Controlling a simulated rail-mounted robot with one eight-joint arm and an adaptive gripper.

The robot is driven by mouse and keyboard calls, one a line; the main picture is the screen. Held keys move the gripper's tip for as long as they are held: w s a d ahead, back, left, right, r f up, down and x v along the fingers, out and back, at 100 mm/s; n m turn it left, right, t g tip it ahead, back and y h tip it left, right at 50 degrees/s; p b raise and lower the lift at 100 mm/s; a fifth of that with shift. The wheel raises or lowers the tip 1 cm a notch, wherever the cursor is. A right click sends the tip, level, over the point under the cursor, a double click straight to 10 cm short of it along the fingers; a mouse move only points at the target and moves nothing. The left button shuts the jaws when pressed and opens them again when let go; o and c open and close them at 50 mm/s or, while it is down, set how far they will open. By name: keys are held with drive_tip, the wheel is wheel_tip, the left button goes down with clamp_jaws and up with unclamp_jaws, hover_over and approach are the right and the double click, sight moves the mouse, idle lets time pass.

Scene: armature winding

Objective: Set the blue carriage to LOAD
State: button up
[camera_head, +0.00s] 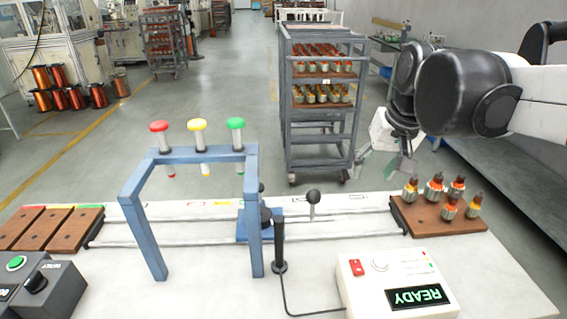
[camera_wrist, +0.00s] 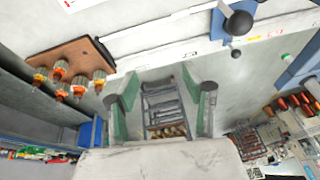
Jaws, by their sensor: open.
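The blue carriage (camera_head: 243,229) sits on the rails near the middle of the bench in the head view, partly hidden by the blue frame's right leg and a black post. Dark knobs show beside it. A blue part under a black ball (camera_wrist: 240,22) shows at the top of the wrist view; I cannot tell surely that it is the carriage. A ball-topped lever (camera_head: 312,197) stands right of the carriage. My gripper (camera_head: 385,165) is open and empty, above and behind the bench's back edge, right of the carriage. Its fingers (camera_wrist: 162,108) are spread in the wrist view. No LOAD label is readable.
The blue frame (camera_head: 190,157) holds red, yellow and green plungers left of the carriage. A wooden tray (camera_head: 420,232) with several armatures stands at the right rail end. Brown plates (camera_head: 75,228) lie at the left end. The READY box (camera_head: 395,285) and black post (camera_head: 279,245) stand in front.

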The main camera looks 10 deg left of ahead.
drive_tip(key=w+a+g, duration=0.1)
drive_tip(key=w+a, duration=0.6)
drive_tip(key=n+g+p, duration=0.3)
drive_tip(key=g, duration=0.1)
approach(260, 187)
drive_tip(key=f, duration=0.3)
drive_tip(key=a+f, duration=0.1)
drive_tip(key=f, duration=0.3)
drive_tip(key=a+f, duration=0.1)
drive_tip(key=f, duration=0.2)
drive_tip(key=shift+f, duration=0.4)
drive_tip(key=shift+c, duration=0.5)
clamp_jaws()
